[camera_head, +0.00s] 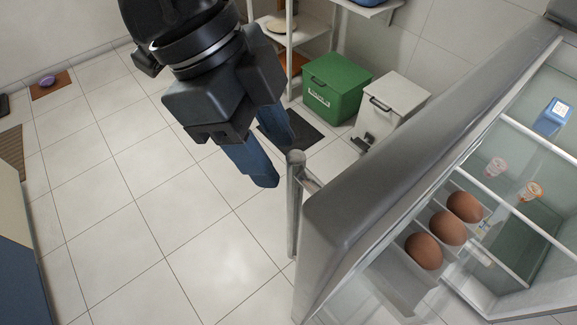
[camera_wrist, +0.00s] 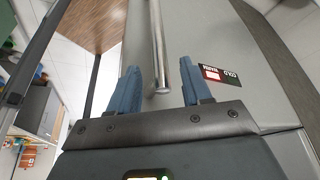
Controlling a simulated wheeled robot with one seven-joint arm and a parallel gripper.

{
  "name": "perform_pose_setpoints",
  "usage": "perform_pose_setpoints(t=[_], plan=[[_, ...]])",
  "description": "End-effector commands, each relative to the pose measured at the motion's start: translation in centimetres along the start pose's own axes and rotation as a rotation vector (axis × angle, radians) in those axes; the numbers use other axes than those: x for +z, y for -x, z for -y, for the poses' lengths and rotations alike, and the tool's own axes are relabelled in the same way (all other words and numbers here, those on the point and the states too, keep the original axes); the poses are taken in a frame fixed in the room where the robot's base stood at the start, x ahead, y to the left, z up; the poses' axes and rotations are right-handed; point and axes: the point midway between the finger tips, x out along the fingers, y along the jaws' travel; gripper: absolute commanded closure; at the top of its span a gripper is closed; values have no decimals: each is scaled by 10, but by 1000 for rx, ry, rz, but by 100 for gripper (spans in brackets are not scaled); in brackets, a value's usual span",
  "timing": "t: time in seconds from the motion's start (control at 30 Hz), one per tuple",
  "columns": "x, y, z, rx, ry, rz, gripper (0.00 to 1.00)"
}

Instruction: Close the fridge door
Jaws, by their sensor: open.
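The fridge door (camera_head: 430,130) is open in the head view, its grey edge running from the lower middle to the upper right. Its inner side faces right, with brown eggs (camera_head: 447,228) in a door shelf. The upright metal handle (camera_head: 292,215) is on the door's outer face. My gripper (camera_head: 274,163), with blue fingers, is open and empty just left of the handle's top end. In the wrist view, the handle (camera_wrist: 158,45) shows between the spread fingers (camera_wrist: 160,68), in front of the grey door face (camera_wrist: 205,35). I cannot tell whether they touch.
A green box (camera_head: 337,86) and a white bin (camera_head: 392,105) stand on the floor behind the door, near a white shelf rack (camera_head: 290,50). A dark mat (camera_head: 290,130) lies beside them.

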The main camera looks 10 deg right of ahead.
Motion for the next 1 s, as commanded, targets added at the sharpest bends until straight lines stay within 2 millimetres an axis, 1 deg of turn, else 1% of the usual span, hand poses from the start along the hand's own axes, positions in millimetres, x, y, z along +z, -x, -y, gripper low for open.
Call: perform_pose_setpoints(t=[0.2, 0.4, 0.57, 0.8, 1.0], plan=[[-1, -34, -1, 5, 2, -1, 52], [0, -57, -1, 4, 2, 0, 52], [0, -65, -1, 3, 2, 0, 52], [0, -66, -1, 3, 2, 1, 52], [0, -65, -1, 3, 1, 1, 72]])
